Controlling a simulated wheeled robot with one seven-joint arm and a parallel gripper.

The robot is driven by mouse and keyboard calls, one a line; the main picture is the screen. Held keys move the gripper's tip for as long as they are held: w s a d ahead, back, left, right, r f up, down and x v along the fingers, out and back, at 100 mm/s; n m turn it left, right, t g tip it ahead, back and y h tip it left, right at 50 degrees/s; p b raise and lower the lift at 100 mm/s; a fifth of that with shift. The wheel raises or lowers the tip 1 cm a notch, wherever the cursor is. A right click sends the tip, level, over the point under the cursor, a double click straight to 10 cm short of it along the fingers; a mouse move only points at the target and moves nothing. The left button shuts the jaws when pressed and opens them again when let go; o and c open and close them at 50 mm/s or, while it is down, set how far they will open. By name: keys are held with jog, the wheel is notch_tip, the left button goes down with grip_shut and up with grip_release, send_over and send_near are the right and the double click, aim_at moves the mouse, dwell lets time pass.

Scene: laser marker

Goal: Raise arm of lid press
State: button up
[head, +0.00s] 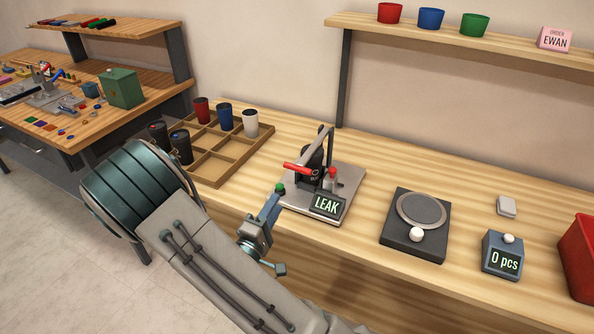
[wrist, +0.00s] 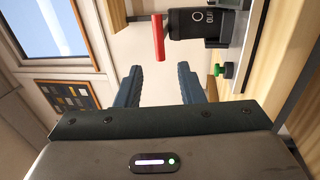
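The lid press (head: 350,182) stands on the bench, with a grey base plate and a grey upright at its back. Its red handle bar (head: 298,168) sticks out level to the left, and a dark cup (head: 312,160) stands in the press. My gripper (head: 272,207) is in front and to the left of the press, below the red bar. In the wrist view my gripper (wrist: 160,72) is open and empty, with the red bar (wrist: 158,38) just beyond the fingertips, between their lines. The dark cup (wrist: 200,22) shows beside the bar.
A green button (head: 280,188) and a display reading LEAK (head: 327,205) are on the press front. A divided wooden tray (head: 214,168) with several cups lies left. A round-plate scale (head: 416,225) and a counter box (head: 502,255) stand right. A shelf (head: 450,38) hangs above.

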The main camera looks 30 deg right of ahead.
aim_at(297, 166)
jog(key=p+x, duration=0.2)
jog(key=x, duration=1.1)
jog(key=shift+w+d+r, duration=0.15)
jog(key=shift+d, duration=0.2)
grip_shut()
